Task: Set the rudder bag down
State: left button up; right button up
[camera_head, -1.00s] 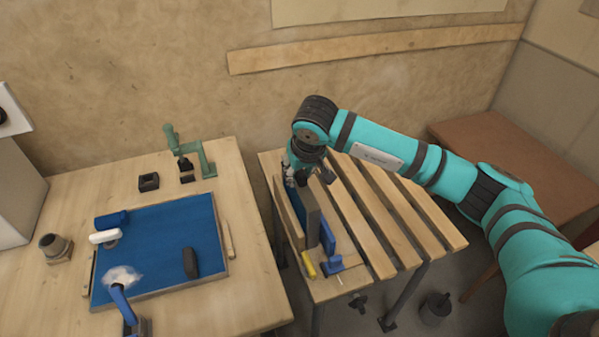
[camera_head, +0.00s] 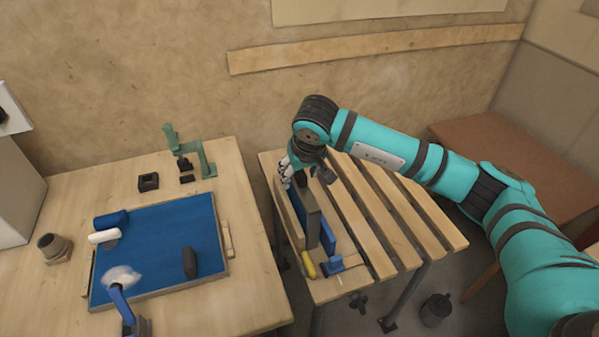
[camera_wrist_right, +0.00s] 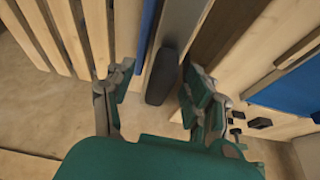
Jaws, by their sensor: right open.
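My right gripper (camera_head: 290,175) is at the far end of the slatted bench. It also shows in the right wrist view (camera_wrist_right: 158,78), open, with its fingers apart on either side of a dark, rounded end piece (camera_wrist_right: 162,80). That piece adjoins a grey upright slab, which stands on the bench in the head view (camera_head: 313,218). A blue sheet (camera_head: 297,201) stands beside the slab, partly hidden by it. Which of these is the rudder bag I cannot tell for certain. My left gripper is out of view.
The slatted bench (camera_head: 385,225) also holds a blue block (camera_head: 328,236), a yellow-handled tool (camera_head: 308,264) and a blue clamp-like tool (camera_head: 333,264). Its right slats are clear. Left is a wooden table (camera_head: 222,305) with a blue mat (camera_head: 160,240) and a green press (camera_head: 200,160).

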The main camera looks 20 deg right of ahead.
jog(key=v, duration=1.2)
jog(key=shift+f, duration=0.1)
